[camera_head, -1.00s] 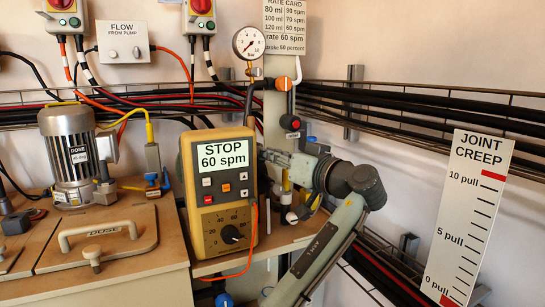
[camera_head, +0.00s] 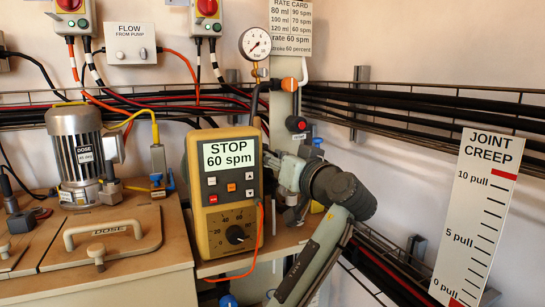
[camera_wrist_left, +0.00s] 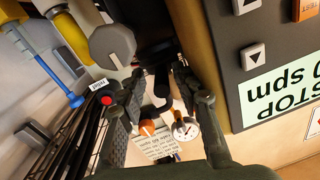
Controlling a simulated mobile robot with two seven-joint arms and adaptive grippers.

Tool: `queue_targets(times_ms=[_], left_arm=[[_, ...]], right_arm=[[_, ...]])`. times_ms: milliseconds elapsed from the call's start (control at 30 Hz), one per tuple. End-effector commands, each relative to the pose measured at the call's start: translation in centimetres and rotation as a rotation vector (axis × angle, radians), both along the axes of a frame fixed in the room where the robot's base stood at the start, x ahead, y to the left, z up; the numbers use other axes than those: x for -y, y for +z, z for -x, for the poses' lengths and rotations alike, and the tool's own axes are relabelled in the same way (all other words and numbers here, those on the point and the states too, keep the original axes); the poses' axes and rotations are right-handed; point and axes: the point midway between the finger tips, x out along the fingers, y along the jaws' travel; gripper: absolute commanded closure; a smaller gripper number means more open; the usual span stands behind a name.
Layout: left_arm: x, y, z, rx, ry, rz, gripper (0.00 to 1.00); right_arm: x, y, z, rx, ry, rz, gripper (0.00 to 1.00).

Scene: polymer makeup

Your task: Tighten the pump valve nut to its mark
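In the left wrist view a grey hexagonal nut (camera_wrist_left: 112,45) with a white line on its face sits at the upper left, outside my fingers. It appears to be the valve nut; in the head view I cannot make it out behind my arm. My left gripper (camera_head: 275,160) is beside the right edge of the yellow pump controller (camera_head: 228,190), which reads STOP, 60 spm. In the left wrist view the two fingers of my left gripper (camera_wrist_left: 158,68) stand apart, with dark parts behind the gap. I see nothing held. My right gripper is out of view.
A pressure gauge (camera_head: 255,44) and an orange knob (camera_head: 289,85) stand above my gripper. A red button (camera_wrist_left: 106,100) lies close to one finger in the left wrist view. Black cables (camera_head: 420,110) run along the wall. A JOINT CREEP board (camera_head: 478,215) stands at right.

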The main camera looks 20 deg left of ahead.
Motion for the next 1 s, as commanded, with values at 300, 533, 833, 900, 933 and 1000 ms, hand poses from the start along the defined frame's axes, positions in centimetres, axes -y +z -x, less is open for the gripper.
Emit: queue_targets(times_ms=[300, 533, 833, 900, 933, 1000], left_arm=[[1.4, 0.1, 1.5, 0.002, 0.0, 0.002, 0.65], [3.9, 0.0, 4.2, 0.0, -0.002, 0.002, 0.65], [5.5, 0.0, 5.8, -0.001, -0.001, 0.001, 0.65], [5.5, 0.0, 5.9, -0.001, 0.0, 0.001, 0.65], [5.5, 0.0, 5.9, -0.001, 0.0, 0.001, 0.65], [5.5, 0.0, 5.9, 0.0, 0.0, 0.0, 0.65]], right_arm=[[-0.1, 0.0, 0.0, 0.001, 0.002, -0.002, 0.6], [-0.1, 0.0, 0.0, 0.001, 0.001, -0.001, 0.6], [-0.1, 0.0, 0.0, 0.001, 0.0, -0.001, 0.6], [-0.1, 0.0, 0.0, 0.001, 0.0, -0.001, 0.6], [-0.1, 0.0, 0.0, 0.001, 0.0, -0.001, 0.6], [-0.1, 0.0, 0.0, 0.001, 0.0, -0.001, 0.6]])
